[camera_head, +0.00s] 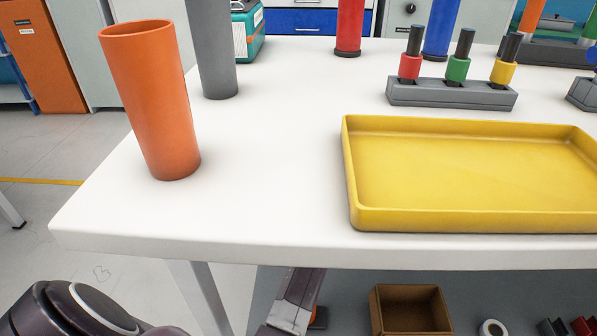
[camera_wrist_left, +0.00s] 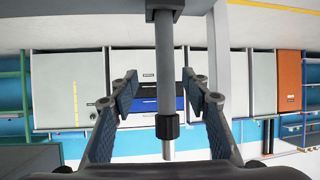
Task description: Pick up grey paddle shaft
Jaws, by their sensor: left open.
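A smooth grey cylinder (camera_head: 212,50), which appears to be the grey paddle shaft, stands upright near the table's left edge in the head view. Its top is cut off by the frame. My left gripper (camera_wrist_left: 160,88) is open in the left wrist view. A grey rod (camera_wrist_left: 168,75) with a black collar shows between its fingers there; I cannot tell what it belongs to or how far away it is. My right gripper is not in view.
An orange hollow cylinder (camera_head: 155,105) stands in front of the grey one. A yellow tray (camera_head: 470,218) lies at right on the white table (camera_head: 265,190). Behind are a grey rack (camera_head: 450,95) with coloured handles, and red (camera_head: 349,25) and blue (camera_head: 440,30) cylinders. Bare table separates tray and orange cylinder.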

